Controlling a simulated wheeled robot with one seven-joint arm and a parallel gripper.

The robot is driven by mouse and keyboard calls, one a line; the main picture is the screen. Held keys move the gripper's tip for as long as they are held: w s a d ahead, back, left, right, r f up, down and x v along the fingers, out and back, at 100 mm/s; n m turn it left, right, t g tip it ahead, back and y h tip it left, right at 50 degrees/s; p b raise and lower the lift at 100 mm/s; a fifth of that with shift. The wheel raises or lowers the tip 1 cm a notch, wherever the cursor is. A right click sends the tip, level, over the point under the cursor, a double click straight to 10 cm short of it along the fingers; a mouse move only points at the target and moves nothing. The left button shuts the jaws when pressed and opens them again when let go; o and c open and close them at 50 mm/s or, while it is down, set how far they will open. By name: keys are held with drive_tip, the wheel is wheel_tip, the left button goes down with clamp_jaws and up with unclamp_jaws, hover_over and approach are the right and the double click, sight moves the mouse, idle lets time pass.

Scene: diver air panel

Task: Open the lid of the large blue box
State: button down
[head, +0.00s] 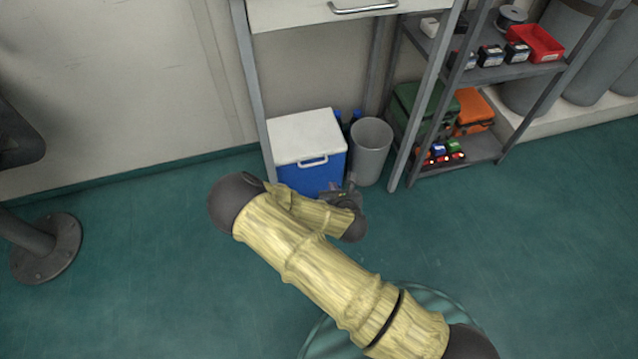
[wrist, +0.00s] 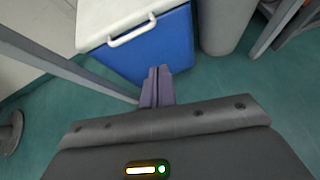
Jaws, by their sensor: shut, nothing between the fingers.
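The large blue box (head: 312,178) stands on the floor under the drawer unit. Its white lid (head: 305,135) is shut flat on top, with a white handle (head: 313,162) at the front. In the wrist view the blue box (wrist: 155,48), its lid (wrist: 108,14) and the handle (wrist: 131,31) show at the top. My gripper (wrist: 159,70) is shut and empty, its fingers in front of the box's blue front face and below the handle. I cannot tell whether they touch it. In the head view my gripper (head: 351,182) is small and partly hidden near the box's lower right corner.
Metal legs (head: 254,95) of the drawer unit (head: 320,12) rise at the box's left. A shelf rack (head: 480,75) stands further right. The green floor (head: 130,260) in front is clear.

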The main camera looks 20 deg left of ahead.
drive_tip(key=a+f+n, duration=0.1)
drive_tip(key=s+f+n+y, duration=0.1)
drive_tip(key=shift+a+f+n+b, duration=0.3)
drive_tip(key=shift+a+b, duration=0.05)
drive_tip(key=shift+w+f, duration=0.1)
drive_tip(key=shift+w, duration=0.05)
drive_tip(key=b+x, duration=0.6)
drive_tip(key=x, duration=0.4)
drive_tip(key=r+b, duration=0.1)
drive_tip(key=r, duration=0.1)
drive_tip(key=r+b, duration=0.1)
drive_tip(key=r, duration=0.1)
drive_tip(key=shift+w+a, duration=0.15)
drive_tip(key=shift+a, duration=0.1)
drive_tip(key=shift+r+p, duration=0.25)
drive_tip(key=shift+p, duration=0.05)
